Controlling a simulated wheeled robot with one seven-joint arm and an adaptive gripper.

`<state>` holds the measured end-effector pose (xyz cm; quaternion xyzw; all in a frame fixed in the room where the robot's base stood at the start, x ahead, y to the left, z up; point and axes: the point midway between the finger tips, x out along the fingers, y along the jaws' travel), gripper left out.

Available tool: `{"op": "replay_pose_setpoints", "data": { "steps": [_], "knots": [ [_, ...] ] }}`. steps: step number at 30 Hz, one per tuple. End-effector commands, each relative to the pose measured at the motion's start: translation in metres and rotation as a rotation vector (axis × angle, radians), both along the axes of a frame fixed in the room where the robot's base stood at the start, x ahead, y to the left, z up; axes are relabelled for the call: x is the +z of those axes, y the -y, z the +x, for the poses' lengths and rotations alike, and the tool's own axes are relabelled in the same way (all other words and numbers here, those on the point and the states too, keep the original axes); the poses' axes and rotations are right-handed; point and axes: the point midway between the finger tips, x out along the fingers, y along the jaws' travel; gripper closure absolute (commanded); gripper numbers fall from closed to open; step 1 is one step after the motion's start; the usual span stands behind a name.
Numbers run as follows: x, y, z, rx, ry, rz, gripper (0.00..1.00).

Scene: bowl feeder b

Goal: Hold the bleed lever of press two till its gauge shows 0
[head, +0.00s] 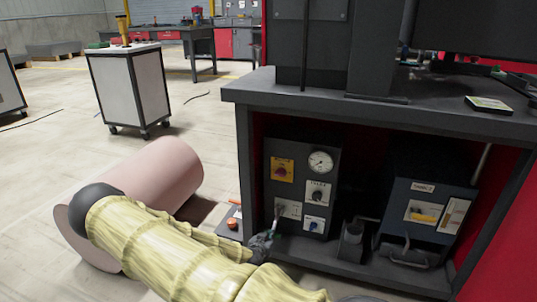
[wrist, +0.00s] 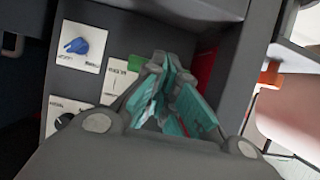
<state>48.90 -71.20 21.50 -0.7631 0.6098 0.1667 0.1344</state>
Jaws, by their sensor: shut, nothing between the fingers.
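The press panel (head: 301,182) stands in the red-lined bay under the bench. Its round white gauge (head: 320,162) is at the upper right; the needle is too small to read. A plate with a black knob (head: 317,195) and one with a blue knob (head: 314,224) sit below it. The blue knob also shows in the wrist view (wrist: 78,46). A pale plate (head: 290,209) at the panel's lower left is partly covered by my gripper (head: 274,222). My gripper's teal fingers (wrist: 172,105) are shut and empty beside that plate.
A unit labelled TANK 2 (head: 423,188) stands right of the panel, with a grey cup (head: 352,236) between them. A box with a red button (head: 232,224) is left of the bay. A pink cylinder (head: 170,176) lies behind my arm.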

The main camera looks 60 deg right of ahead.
Motion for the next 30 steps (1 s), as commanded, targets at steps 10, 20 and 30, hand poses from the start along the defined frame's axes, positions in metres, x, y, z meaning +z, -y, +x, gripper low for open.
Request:
{"op": "replay_pose_setpoints", "data": {
  "steps": [10, 20, 30],
  "knots": [
    [-0.0065, 0.0004, -0.0015, -0.001, -0.003, 0.007, 1.00],
    [-0.0082, -0.0003, -0.0027, -0.002, -0.004, 0.009, 1.00],
    [-0.0090, -0.0018, -0.0033, -0.003, -0.006, 0.011, 1.00]
  ]
}}
